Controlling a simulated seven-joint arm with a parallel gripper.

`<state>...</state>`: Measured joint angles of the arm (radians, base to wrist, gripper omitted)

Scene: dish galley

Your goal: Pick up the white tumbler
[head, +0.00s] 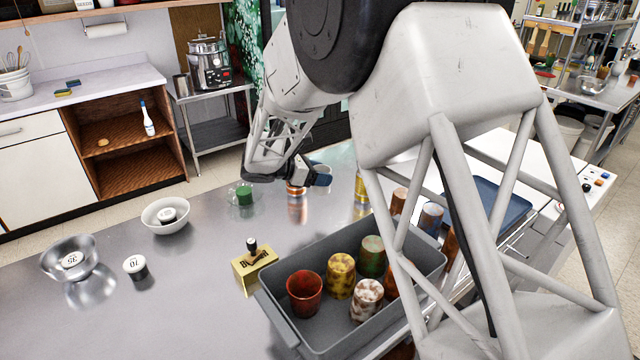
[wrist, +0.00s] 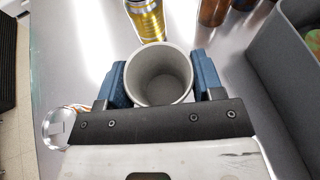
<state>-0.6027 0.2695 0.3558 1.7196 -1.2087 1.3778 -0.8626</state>
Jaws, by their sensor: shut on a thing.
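The white tumbler (wrist: 158,82) stands mouth up between the two blue fingers of my gripper (wrist: 160,84) in the wrist view. Its rim is pale and its inside looks grey and empty. A finger presses on each side, so my gripper is shut on it. In the head view my gripper (head: 318,178) is over the far part of the steel counter, and my arm and fingers hide most of the tumbler. I cannot tell whether its base touches the counter.
A grey bin (head: 269,312) holds several coloured tumblers. A yellow can (head: 361,188) stands just beyond the tumbler (wrist: 147,20). An orange-banded can (head: 296,188) and a green-lidded jar (head: 244,195) are close by. Bowls (head: 165,216) stand left; the counter between is mostly clear.

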